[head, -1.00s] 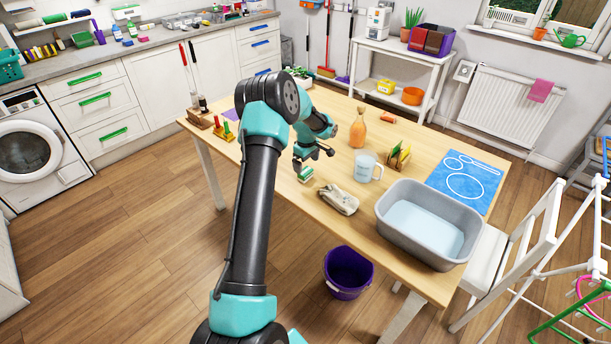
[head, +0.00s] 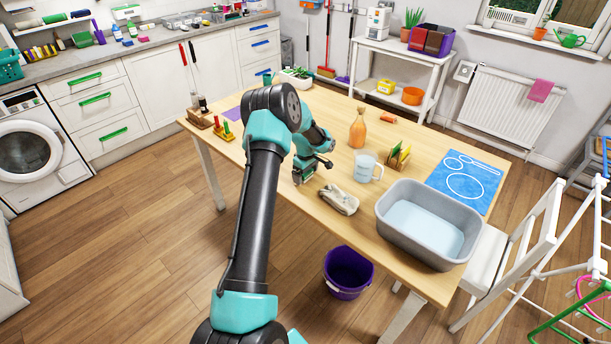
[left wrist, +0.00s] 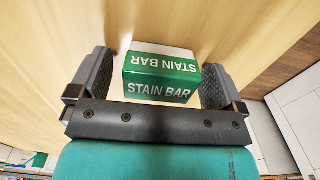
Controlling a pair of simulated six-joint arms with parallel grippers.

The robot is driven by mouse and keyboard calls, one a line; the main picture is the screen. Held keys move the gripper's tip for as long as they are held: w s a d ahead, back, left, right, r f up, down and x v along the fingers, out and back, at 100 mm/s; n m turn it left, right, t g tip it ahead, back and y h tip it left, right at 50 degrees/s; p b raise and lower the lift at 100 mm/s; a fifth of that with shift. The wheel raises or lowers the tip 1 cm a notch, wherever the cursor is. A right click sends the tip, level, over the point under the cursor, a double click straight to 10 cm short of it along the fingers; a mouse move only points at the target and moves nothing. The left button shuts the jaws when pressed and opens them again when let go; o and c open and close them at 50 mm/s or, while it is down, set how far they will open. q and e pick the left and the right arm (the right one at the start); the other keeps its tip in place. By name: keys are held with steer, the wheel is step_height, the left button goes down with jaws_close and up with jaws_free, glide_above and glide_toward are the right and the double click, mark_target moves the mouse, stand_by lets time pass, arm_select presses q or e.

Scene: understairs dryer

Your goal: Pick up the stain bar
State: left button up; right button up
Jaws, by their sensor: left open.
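The stain bar (left wrist: 160,77) is a green and white block lettered "STAIN BAR", resting on the wooden table. In the left wrist view it lies between the two fingers of my left gripper (left wrist: 158,82). The fingers are open, with a gap on each side of the bar. In the head view my left gripper (head: 304,178) is low over the table's near edge, and it hides most of the bar. My right gripper does not show in either view.
A grey cloth (head: 338,199) lies just right of the gripper. A clear mug (head: 366,168), an orange bottle (head: 358,130) and a grey basin (head: 388,212) of water stand farther right. A purple bucket (head: 347,290) is on the floor below the table edge.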

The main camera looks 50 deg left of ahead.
arm_select(q)
steer(key=shift+c, duration=0.4)
steer(key=c, duration=0.9)
steer(key=shift+r, duration=0.15)
steer(key=shift+c, duration=0.2)
steer(key=shift+r, duration=1.55)
steer(key=shift+s+d+r, duration=0.15)
steer(key=shift+d, duration=0.1)
steer(key=s+d, duration=0.3)
steer(key=d, duration=0.1)
steer(key=s+d+r, duration=0.1)
steer(key=s+d, duration=0.6)
steer(key=shift+s+d+r, duration=0.1)
steer(key=shift+d+r, duration=0.1)
steer(key=shift+d, duration=0.1)
